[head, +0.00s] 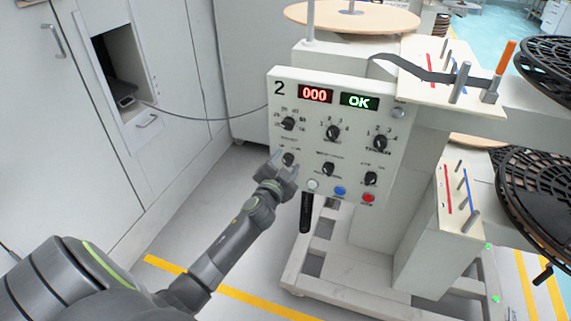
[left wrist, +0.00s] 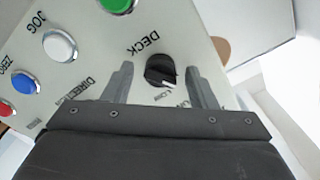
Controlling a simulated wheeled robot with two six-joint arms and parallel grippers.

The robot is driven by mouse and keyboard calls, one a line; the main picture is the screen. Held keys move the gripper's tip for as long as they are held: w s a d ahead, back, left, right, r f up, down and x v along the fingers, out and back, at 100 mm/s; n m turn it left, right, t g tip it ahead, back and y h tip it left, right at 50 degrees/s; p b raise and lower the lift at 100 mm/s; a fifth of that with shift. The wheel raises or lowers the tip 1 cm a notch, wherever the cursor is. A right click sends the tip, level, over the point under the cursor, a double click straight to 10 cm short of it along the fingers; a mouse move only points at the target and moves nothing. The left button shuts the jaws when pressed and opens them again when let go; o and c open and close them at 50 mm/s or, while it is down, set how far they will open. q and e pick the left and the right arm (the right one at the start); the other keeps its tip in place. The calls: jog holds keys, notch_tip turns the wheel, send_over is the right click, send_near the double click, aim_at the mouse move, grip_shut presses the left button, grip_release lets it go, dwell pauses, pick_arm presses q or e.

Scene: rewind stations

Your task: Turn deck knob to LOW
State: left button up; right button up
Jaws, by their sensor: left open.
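The deck knob (left wrist: 160,71) is black and round, under the word DECK in the left wrist view. It shows a white pointer mark on its lower side, near small lettering that I cannot read surely. My left gripper (left wrist: 158,75) is open, with one finger on each side of the knob and gaps beside it. In the head view the knob (head: 288,158) is at the lower left of the panel (head: 300,93), and my left gripper (head: 284,165) is right at it, covering part of the panel there. My right gripper is out of view.
The panel has several other black knobs, such as one at upper left (head: 288,124), and a row of buttons: white (head: 313,185), blue (head: 340,190) and red (head: 368,198). Its displays read 000 and OK. A black handle (head: 306,212) hangs below.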

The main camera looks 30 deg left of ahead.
pick_arm(q)
jog(key=c, duration=0.9)
jog(key=shift+m, duration=0.3)
jog(key=m+p, duration=0.1)
jog(key=m, duration=0.4)
jog(key=m+p, duration=0.1)
jog(key=m, duration=0.5)
jog(key=shift+f, duration=0.1)
jog(key=shift+m, duration=0.3)
jog(key=o, duration=0.9)
